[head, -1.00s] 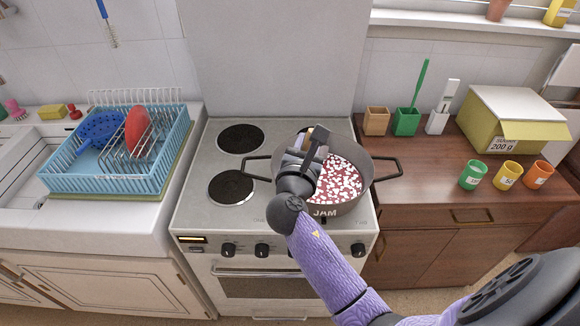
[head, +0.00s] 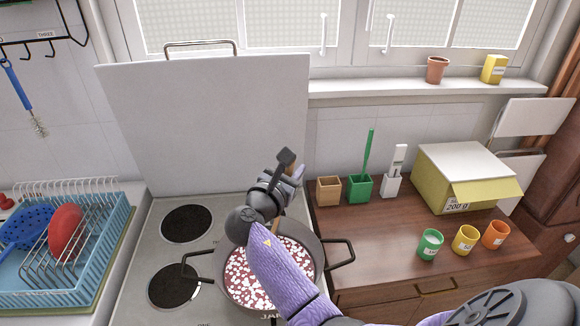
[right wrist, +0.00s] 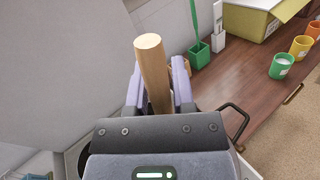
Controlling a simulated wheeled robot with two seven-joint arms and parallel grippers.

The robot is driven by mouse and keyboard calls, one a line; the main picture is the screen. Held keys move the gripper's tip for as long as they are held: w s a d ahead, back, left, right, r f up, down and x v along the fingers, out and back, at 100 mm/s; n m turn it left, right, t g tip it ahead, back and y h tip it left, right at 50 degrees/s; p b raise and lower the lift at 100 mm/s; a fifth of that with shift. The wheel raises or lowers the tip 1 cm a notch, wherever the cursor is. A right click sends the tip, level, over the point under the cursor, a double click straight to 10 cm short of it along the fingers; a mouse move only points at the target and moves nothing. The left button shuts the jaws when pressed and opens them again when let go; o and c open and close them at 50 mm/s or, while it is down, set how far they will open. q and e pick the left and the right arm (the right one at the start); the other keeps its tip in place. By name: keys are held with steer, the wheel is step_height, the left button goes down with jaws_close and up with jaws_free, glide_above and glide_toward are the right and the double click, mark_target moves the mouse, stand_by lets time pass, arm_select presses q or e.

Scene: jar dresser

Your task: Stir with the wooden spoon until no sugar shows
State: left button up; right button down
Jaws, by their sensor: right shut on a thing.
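My right gripper (head: 287,178) is above the jam pan (head: 319,262) and is shut on the wooden spoon (head: 298,171). In the right wrist view the spoon's round handle (right wrist: 153,75) stands up between the fingers. In the head view a bit of the handle shows below the gripper, over the pan; the spoon's lower end is hidden by my arm. The dark pan stands on the stove. Its contents (head: 240,275) are red with many white sugar patches showing. My left gripper is not in view.
The stove (head: 140,260) has bare hotplates left of the pan. To the right, the wooden counter (head: 375,240) holds an empty-looking wooden box (head: 328,190), a green holder (head: 359,188), a yellow sugar box (head: 440,185) and green (head: 430,243), yellow (head: 466,238) and orange cups (head: 495,234). A blue dish rack (head: 110,250) is left.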

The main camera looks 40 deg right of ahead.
step_height(320, 180, down, 13)
steer(key=b, duration=1)
steer(key=shift+w+a+f, duration=0.15)
steer(key=shift+w+f, duration=0.05)
steer(key=shift+w, duration=0.05)
